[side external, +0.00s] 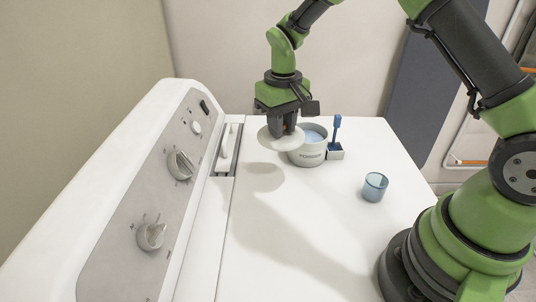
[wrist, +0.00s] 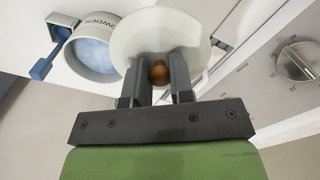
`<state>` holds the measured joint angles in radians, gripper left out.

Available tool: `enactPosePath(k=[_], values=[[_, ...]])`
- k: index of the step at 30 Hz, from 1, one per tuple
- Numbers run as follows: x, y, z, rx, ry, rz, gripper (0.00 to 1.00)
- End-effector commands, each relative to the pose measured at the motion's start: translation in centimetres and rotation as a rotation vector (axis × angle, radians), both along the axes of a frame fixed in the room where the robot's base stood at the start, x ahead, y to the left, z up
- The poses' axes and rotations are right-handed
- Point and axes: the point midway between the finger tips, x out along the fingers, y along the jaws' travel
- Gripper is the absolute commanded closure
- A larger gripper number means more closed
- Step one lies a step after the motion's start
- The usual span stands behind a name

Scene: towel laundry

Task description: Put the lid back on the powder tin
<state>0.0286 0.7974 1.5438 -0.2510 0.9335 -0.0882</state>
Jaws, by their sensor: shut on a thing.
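The powder tin (side external: 307,151) is a grey-white round tin marked POWDER, standing open on the white machine top with pale blue powder inside. It also shows in the wrist view (wrist: 92,48). The lid (side external: 273,139) is a white disc with a brown knob; it also shows in the wrist view (wrist: 140,38). My gripper (side external: 284,129) is shut on the lid's knob (wrist: 159,72) and holds the lid above the surface. In the side view the lid is just left of the tin and overlaps part of its rim; I cannot tell whether they touch.
A blue scoop (side external: 337,128) stands upright in a small holder (side external: 335,152) right of the tin. A blue translucent cup (side external: 375,187) stands nearer the front right. A control panel with knobs (side external: 150,235) rises along the left. The front middle of the top (side external: 290,230) is clear.

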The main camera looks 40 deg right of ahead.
Motion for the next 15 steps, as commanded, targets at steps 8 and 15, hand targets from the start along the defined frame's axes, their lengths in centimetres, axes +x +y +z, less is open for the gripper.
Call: enactPosePath(k=[8, 15], values=[[1.0, -9.3, 2.3, -0.002, -0.004, -0.215, 1.00], [0.8, -11.1, 2.3, 0.000, -0.001, -0.257, 1.00]])
